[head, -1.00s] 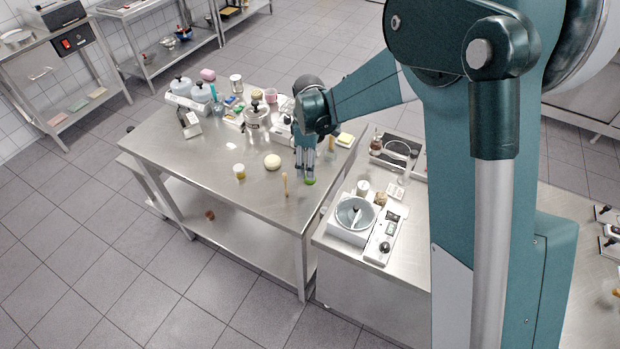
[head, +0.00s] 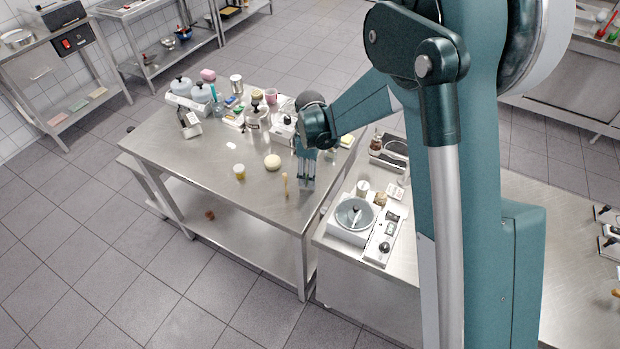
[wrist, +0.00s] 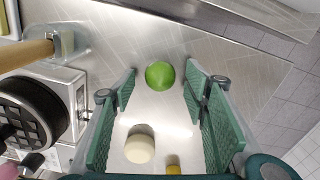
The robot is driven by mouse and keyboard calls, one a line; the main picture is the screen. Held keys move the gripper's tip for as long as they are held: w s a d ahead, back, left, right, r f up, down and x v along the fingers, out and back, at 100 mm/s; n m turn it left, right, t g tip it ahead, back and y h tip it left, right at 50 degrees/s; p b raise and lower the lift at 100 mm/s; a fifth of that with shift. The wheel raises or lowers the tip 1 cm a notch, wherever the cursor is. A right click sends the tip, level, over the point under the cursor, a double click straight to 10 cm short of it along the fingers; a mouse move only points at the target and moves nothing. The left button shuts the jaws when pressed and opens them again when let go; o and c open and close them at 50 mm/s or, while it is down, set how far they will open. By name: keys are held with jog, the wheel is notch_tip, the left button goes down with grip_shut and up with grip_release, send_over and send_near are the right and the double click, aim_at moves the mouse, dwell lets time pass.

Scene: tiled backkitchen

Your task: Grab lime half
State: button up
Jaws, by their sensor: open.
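The lime half (wrist: 160,76) shows its green rounded skin in the wrist view. It lies on the steel table, ahead of and between the two fingers of my gripper (wrist: 160,92). The fingers are wide apart with nothing held between them. In the head view my gripper (head: 306,182) points down over the table's right part, and the lime half is hidden there behind it.
Several items crowd the table's back. A second counter with a scale-like appliance (head: 388,237) is at right.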

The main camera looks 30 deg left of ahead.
jog(key=shift+f, duration=0.35)
dwell(0.3)
jog(key=c, duration=1)
